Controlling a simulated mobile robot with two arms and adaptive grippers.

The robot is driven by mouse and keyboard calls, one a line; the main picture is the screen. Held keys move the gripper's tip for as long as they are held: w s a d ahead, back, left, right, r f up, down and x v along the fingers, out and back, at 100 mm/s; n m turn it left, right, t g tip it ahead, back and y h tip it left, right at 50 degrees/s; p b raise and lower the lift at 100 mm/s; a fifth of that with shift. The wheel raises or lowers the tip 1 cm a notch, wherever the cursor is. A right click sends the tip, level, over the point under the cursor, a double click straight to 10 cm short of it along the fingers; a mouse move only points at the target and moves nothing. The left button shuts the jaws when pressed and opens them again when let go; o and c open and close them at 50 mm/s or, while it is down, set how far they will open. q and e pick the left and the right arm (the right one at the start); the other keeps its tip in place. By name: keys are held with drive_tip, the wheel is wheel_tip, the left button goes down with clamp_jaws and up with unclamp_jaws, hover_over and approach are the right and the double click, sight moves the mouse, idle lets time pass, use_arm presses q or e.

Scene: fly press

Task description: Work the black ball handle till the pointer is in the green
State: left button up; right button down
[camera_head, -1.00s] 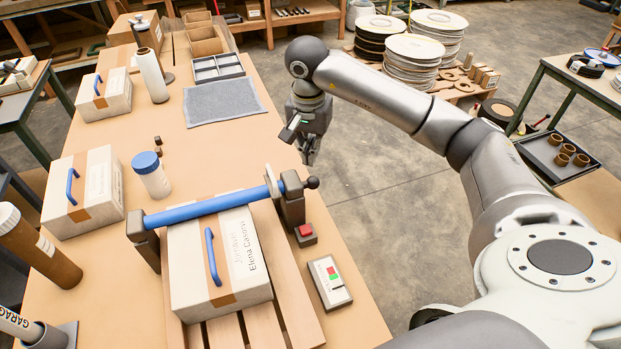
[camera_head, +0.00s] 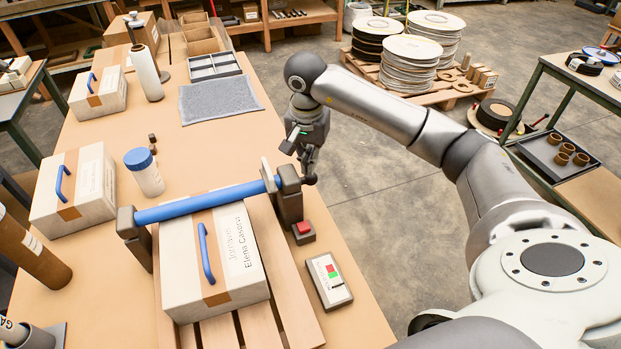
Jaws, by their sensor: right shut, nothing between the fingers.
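The black ball handle (camera_head: 311,180) sticks out at the right end of the press, beyond the dark right post (camera_head: 288,197). A blue roller (camera_head: 205,203) spans between the two posts, above a white box. The gauge (camera_head: 329,281) lies flat on the bench to the right, with red and green patches and a small dark mark that looks to lie below the green. My right gripper (camera_head: 308,170) is shut and empty, with its fingertips right at the ball handle. I cannot tell whether they touch it. My left gripper is out of view.
The white box (camera_head: 243,280) with a blue handle sits on wooden slats under the roller. A red button (camera_head: 303,228) stands beside the right post. A bottle with a blue cap (camera_head: 145,172) stands to the left. The bench beyond the press is mostly clear up to the grey mat (camera_head: 220,99).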

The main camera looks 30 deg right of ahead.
drive_tip(key=shift+w+d+f+b, duration=0.1)
drive_tip(key=shift+f+b, duration=0.2)
drive_tip(key=shift+f, duration=0.65)
